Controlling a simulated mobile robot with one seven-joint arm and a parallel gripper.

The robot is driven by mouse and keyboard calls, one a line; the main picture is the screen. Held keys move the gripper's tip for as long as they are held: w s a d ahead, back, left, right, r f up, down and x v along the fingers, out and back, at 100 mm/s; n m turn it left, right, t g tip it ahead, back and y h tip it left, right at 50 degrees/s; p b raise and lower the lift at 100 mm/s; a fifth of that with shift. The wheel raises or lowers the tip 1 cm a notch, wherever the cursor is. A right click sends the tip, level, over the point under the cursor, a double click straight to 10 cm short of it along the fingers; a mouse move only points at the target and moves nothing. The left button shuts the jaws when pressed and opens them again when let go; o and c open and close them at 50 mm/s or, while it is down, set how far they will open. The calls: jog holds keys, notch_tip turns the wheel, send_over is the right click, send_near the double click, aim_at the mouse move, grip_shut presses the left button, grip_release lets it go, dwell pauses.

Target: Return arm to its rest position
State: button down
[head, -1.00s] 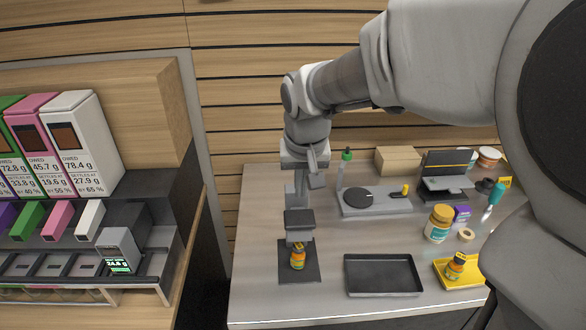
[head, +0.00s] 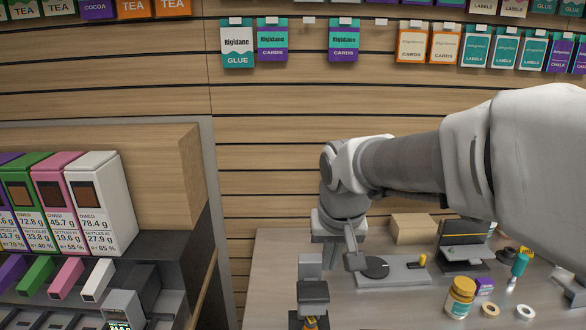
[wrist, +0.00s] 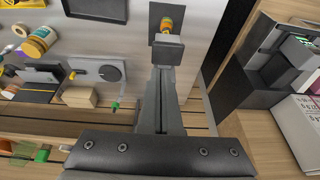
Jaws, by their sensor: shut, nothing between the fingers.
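My gripper (head: 313,293) points down over the counter at the lower middle of the head view, its fingers closed together with nothing between them. The bottle stands apart beyond the fingertips there. My arm comes in from the right, bent, above the counter.
A grey scale (head: 395,272), a cardboard box (head: 413,229), a dark device (head: 465,242) and a supplement jar (head: 460,297) stand right of my gripper. A dispenser rack (head: 150,262) stands at the left. A slatted wall (head: 270,130) with hanging packets is behind.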

jog(key=s+d+r+t, duration=0.1)
jog(key=s+d, duration=0.2)
jog(key=s, duration=0.5)
jog(key=s+d, duration=0.3)
jog(key=s, duration=0.5)
jog(key=shift+s+d+r+t, duration=0.2)
jog(key=shift+d+r+t, duration=0.15)
jog(key=shift+t, duration=0.05)
